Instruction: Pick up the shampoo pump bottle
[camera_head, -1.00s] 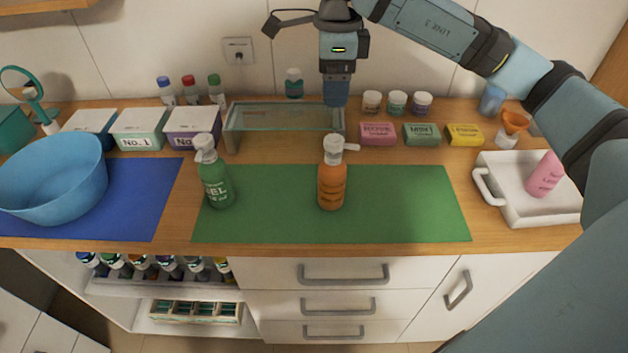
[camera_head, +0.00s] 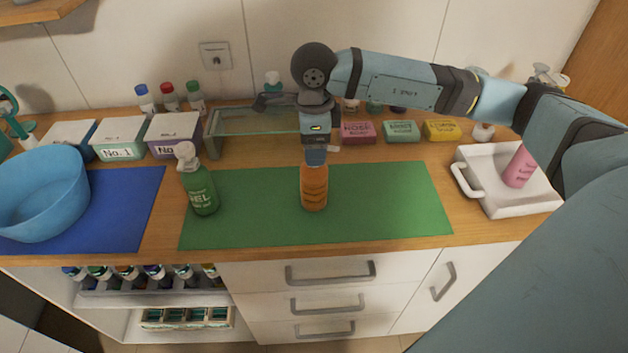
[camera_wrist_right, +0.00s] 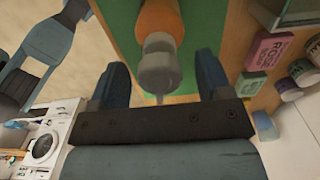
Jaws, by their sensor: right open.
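An orange pump bottle (camera_head: 314,188) stands upright on the green mat (camera_head: 400,195). A green pump bottle (camera_head: 199,190) marked GEL stands to its left on the same mat. My right gripper (camera_head: 315,157) points down over the orange bottle and hides its pump head in the head view. In the right wrist view, the white pump head (camera_wrist_right: 158,68) sits between the two open blue fingers (camera_wrist_right: 163,80), with gaps visible on both sides. The orange body (camera_wrist_right: 158,18) shows beyond it. My left gripper is not in view.
A glass-topped stand (camera_head: 240,122) is behind the bottles, with soap boxes (camera_head: 402,131) to its right. A white tray (camera_head: 480,190) holding a pink bottle (camera_head: 519,166) is at right. A blue basin (camera_head: 40,195) is at left. The mat right of the orange bottle is clear.

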